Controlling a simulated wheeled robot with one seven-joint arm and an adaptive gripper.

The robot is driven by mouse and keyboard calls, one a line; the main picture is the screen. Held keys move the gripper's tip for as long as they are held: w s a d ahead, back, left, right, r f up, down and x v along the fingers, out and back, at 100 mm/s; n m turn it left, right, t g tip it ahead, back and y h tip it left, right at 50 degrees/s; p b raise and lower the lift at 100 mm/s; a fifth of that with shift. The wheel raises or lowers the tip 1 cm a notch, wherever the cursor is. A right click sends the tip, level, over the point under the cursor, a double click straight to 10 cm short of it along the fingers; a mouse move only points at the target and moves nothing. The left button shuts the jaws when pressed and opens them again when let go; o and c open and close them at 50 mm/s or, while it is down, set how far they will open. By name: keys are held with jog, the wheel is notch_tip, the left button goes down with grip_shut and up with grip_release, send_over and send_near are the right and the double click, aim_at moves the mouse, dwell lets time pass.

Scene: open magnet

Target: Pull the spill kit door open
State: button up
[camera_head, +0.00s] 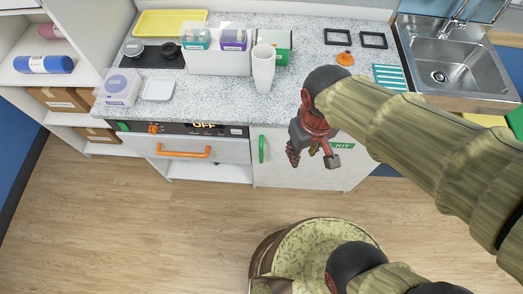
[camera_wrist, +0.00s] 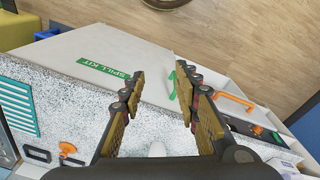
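The spill kit door (camera_head: 300,172) is a white cabinet front under the counter, right of the oven, and looks shut. Its green upright handle (camera_head: 261,149) is near its left edge. A green label (camera_head: 343,145) is at its upper right, partly covered by my gripper. My gripper (camera_head: 311,157) is in front of the door, right of the handle, open and empty. In the wrist view, the open fingers of my gripper (camera_wrist: 163,92) frame part of the door (camera_wrist: 140,65). The handle (camera_wrist: 172,84) shows beside the right fingertip, apparently beyond it; contact cannot be told.
The oven front (camera_head: 200,147) with an orange handle (camera_head: 184,152) is left of the door. The speckled counter (camera_head: 215,100) above holds stacked cups (camera_head: 263,68), a white bin (camera_head: 217,62) and trays. A sink (camera_head: 440,65) is at the right.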

jog(key=s+a+f+n+g+h+b, duration=0.1)
jog(key=a+f+n+h, duration=0.25)
jog(key=f, duration=0.45)
jog(key=s+a+f+n+g+h+b, duration=0.1)
jog(key=a+f+n+h, duration=0.2)
jog(key=f, duration=0.5)
jog(key=n+t+h+b, duration=0.2)
jog(key=n+t+h, duration=0.2)
jog(key=n+t, duration=1.3)
send_near(260, 152)
jog(key=w+d+g, duration=0.1)
jog(key=w+d, duration=0.1)
jog(key=w, duration=0.1)
jog(key=shift+n+y, duration=0.25)
jog(key=shift+n, duration=0.1)
jog(key=x, duration=0.2)
jog(key=b+x, duration=0.1)
jog(key=x, duration=0.2)
jog(key=r+x, duration=0.1)
jog(key=x, duration=0.1)
jog(key=shift+w+b, duration=0.25)
jog(key=shift+b, duration=0.05)
jog(key=shift+c, duration=0.9)
grip_shut()
